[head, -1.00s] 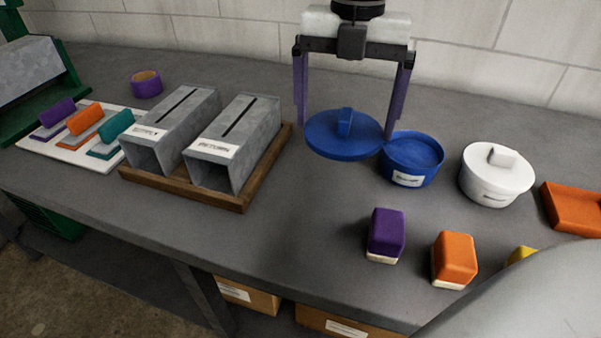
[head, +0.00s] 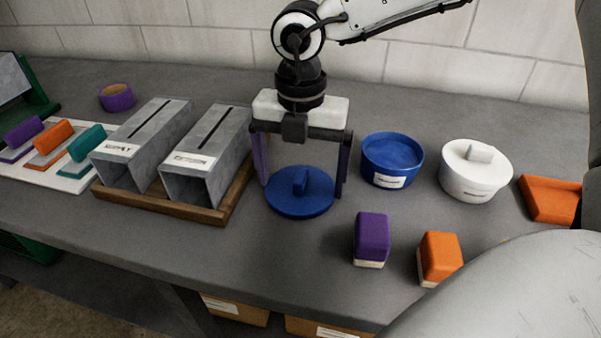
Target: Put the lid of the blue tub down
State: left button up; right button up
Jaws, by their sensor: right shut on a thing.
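The blue lid (head: 300,203), a round disc with a small upright handle, is level and low at the bench top, between the wooden tray and the blue tub. I cannot tell whether it touches the bench. My right gripper (head: 302,190) points down over it, with its two long purple-grey fingers on opposite sides of the rim, shut on the lid. The blue tub (head: 390,172) stands uncovered to the right of the gripper, apart from the lid, with a white label on its front. My left gripper is out of view.
The wooden tray (head: 160,206) with two grey metal ducts is close on the left. A white lidded tub (head: 474,172) and an orange tray (head: 548,199) are on the right. A purple block (head: 371,238) and an orange block (head: 440,257) stand in front.

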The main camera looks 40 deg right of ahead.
aim_at(301, 175)
jog(key=shift+f+b, duration=0.15)
jog(key=shift+b, duration=0.2)
jog(key=o, duration=0.7)
notch_tip(301, 175, up, 12)
jog(key=p, duration=0.1)
jog(key=shift+r, duration=0.25)
